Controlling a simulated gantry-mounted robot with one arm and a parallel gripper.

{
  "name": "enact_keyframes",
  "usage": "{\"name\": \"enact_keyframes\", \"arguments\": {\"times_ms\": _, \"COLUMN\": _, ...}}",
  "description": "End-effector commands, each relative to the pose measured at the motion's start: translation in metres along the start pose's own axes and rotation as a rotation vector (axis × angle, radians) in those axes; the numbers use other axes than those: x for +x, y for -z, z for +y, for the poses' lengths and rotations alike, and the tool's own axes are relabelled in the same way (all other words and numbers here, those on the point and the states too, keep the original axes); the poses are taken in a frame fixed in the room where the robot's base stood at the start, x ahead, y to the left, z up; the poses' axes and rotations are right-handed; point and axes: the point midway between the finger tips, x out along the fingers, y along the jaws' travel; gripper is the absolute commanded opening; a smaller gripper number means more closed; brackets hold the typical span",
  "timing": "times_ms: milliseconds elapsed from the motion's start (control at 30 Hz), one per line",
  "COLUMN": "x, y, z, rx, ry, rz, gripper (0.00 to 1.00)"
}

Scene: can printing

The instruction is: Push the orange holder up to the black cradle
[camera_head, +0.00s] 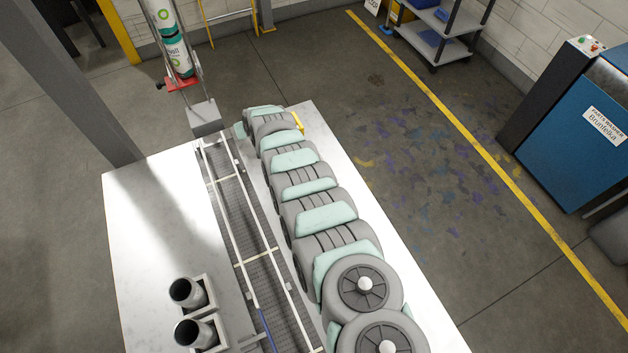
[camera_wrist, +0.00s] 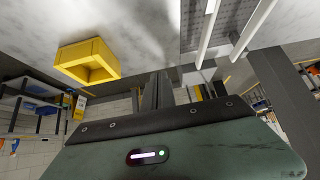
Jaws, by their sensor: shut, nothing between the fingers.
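A yellow-orange open-topped square holder (camera_wrist: 88,62) stands on the white table in the wrist view, left of my fingers and apart from them. In the head view only a small yellow part of it (camera_head: 299,122) shows beside the end of my arm, near the table's far edge. My gripper (camera_wrist: 159,78) is shut and empty, with its dark fingers together. In the head view my arm hides the fingers. I cannot make out the black cradle in either view.
A conveyor (camera_head: 240,220) with pale rails runs along the white table (camera_head: 150,240), left of my arm. Two dark cups (camera_head: 187,292) in pale square holders stand at the front left. A rack of green-and-white cans (camera_head: 177,52) rises beyond the far end.

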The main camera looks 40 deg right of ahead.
Motion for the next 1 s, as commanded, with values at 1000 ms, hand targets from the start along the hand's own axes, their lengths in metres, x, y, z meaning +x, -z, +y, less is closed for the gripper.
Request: {"name": "enact_keyframes", "arguments": {"times_ms": 1000, "x": -0.102, "y": -0.171, "z": 0.120, "rx": 0.032, "ry": -0.028, "rz": -0.686, "gripper": 0.00}}
